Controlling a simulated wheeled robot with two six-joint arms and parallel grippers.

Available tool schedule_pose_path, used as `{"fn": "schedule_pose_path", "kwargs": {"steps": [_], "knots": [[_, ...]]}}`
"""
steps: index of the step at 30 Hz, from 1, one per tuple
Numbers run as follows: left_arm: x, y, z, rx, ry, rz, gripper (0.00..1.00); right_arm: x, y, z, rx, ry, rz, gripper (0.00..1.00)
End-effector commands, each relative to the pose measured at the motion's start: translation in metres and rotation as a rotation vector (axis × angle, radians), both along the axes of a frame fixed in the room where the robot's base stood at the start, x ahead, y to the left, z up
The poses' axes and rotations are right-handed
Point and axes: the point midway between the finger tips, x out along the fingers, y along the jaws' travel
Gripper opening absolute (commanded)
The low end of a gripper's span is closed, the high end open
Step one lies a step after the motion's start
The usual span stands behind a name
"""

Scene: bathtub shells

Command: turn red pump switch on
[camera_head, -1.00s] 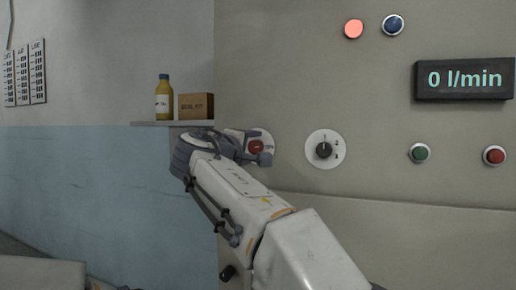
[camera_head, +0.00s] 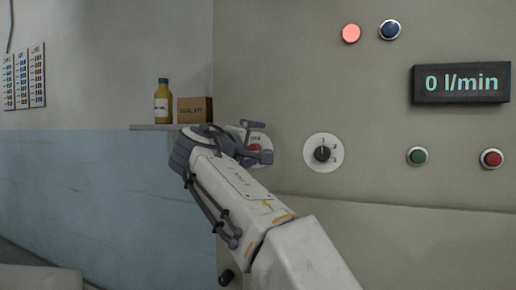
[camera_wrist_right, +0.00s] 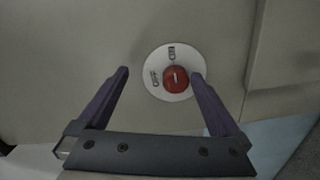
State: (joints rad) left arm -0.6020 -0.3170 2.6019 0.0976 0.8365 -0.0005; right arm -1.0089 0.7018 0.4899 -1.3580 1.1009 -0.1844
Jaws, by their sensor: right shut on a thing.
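The red pump switch (camera_wrist_right: 175,79) is a round red knob on a white dial plate (camera_wrist_right: 158,86) on the panel. In the wrist view its white mark points toward the upper label; I cannot read the labels surely. In the head view the switch (camera_head: 254,148) is partly hidden by my right gripper (camera_head: 257,141). The right finger is close against the knob's edge in the wrist view; a gap shows on the left. My left gripper is not in view.
A black dial (camera_head: 322,153), a green button (camera_head: 417,156) and a red button (camera_head: 491,158) are to the right. The display (camera_head: 461,83) reads 0 l/min. A bottle (camera_head: 162,103) and box (camera_head: 194,109) stand on a shelf.

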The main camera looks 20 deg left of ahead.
Motion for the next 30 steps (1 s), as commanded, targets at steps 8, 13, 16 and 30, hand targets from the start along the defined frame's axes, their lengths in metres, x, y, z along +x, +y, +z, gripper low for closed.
{"fn": "schedule_pose_path", "kwargs": {"steps": [8,13,16,30], "knots": [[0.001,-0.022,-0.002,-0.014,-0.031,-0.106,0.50,-0.019,0.011,-0.006,-0.020,-0.021,0.023,0.74],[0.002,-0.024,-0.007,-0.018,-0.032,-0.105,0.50,-0.031,0.010,-0.007,-0.021,-0.019,0.021,0.74],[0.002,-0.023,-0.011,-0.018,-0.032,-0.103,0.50,-0.038,0.009,-0.006,-0.019,-0.019,0.020,0.74],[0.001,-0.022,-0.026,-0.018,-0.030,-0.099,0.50,-0.070,0.007,-0.004,-0.018,-0.019,0.017,0.74]]}}
